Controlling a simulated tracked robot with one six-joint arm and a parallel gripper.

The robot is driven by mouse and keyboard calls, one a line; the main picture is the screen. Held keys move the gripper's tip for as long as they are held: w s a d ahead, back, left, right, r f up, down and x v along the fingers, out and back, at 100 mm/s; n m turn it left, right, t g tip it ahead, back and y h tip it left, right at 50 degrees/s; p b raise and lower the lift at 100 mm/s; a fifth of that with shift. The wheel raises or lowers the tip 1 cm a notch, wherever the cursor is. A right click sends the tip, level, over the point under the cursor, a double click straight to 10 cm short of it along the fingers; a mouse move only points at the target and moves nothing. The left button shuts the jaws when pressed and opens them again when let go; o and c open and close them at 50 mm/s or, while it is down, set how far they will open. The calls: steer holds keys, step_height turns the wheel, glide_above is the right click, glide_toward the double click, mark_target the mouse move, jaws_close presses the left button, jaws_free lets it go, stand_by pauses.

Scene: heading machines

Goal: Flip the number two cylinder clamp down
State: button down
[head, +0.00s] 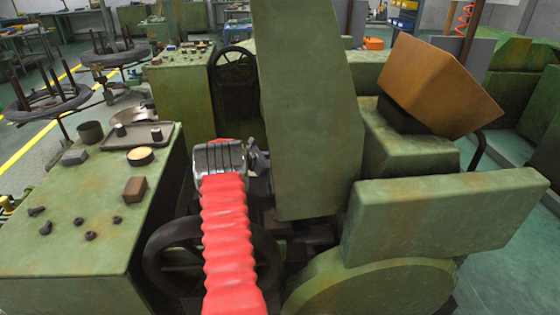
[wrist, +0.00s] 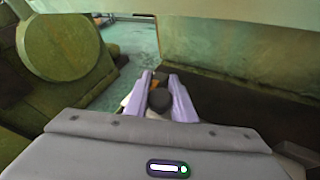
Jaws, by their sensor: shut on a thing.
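My arm, in a red sleeve, reaches into the heading machine beside the tall green guard (head: 305,110) in the head view. My gripper (head: 262,165) is partly hidden there by my silver wrist and the guard. In the wrist view its two pale lilac fingers (wrist: 160,95) are shut on a dark rounded part (wrist: 159,101), which looks like the end of the clamp. A small orange-brown bit (wrist: 156,84) shows just beyond it. The rest of the clamp is hidden, and its tilt and number cannot be read.
A dark handwheel (head: 165,265) stands below my arm. A green bench (head: 75,230) with small parts and a tray (head: 138,136) lies to the left. The tall guard is close on the right. A green round housing (wrist: 65,47) shows at left in the wrist view.

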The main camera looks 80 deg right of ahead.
steer(key=c, duration=1.5)
jaws_free()
steer(key=shift+s+d+r, duration=0.1)
steer(key=shift+s, duration=0.25)
steer(key=v, duration=1.3)
steer(key=shift+w+a+r, duration=0.1)
steer(key=shift+w+a, duration=0.15)
steer(key=shift+a, duration=0.05)
